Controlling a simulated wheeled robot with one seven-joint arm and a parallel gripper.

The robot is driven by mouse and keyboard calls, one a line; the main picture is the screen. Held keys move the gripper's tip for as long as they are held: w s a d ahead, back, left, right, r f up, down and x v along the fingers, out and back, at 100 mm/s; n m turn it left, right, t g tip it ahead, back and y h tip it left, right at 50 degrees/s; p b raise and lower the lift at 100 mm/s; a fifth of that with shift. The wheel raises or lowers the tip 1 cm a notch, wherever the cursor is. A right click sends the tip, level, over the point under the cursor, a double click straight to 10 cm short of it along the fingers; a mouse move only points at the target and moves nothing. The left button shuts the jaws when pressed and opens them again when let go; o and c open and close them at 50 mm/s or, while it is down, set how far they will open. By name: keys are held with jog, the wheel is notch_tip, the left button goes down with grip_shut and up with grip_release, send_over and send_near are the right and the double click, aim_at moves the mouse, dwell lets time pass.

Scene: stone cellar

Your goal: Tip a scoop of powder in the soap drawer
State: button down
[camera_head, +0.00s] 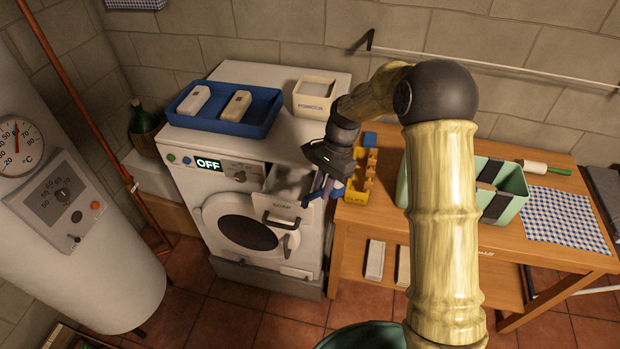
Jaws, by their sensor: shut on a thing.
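The washing machine (190,180) has its soap drawer (283,212), labelled SOAP, pulled out at its upper right front. Pale shapes show inside the drawer, but I cannot tell whether they are powder. My gripper (325,184) is just right of the drawer, pointing down. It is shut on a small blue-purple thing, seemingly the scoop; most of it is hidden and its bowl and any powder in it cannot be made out. The white powder box (315,97) stands on the machine's top at the back right.
A blue tray (229,127) with two bottles lies on the machine. A yellow rack (357,205) is on the wooden table (480,250) close to my gripper, with a green bin (513,188) and checked cloth (566,221) further right. A boiler (80,220) stands at left.

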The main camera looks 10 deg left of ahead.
jog(key=s+d+f+n+h+b, duration=0.1)
jog(key=d+f+n+b, duration=0.1)
jog(key=d+f, duration=0.4)
jog(key=d+f+n+b, duration=0.2)
jog(key=d+f, duration=0.4)
jog(key=f, duration=0.5)
jog(key=s+d+f+n+g+h+b, duration=0.1)
jog(key=d+f+n+b, duration=0.1)
jog(key=d+f, duration=0.3)
notch_tip(320, 180, down, 4)
jog(key=shift+s+d+r+n+h, duration=0.15)
jog(key=shift+s+d+n+h, duration=0.2)
jog(key=shift+n, duration=0.55)
jog(key=shift+d, duration=0.2)
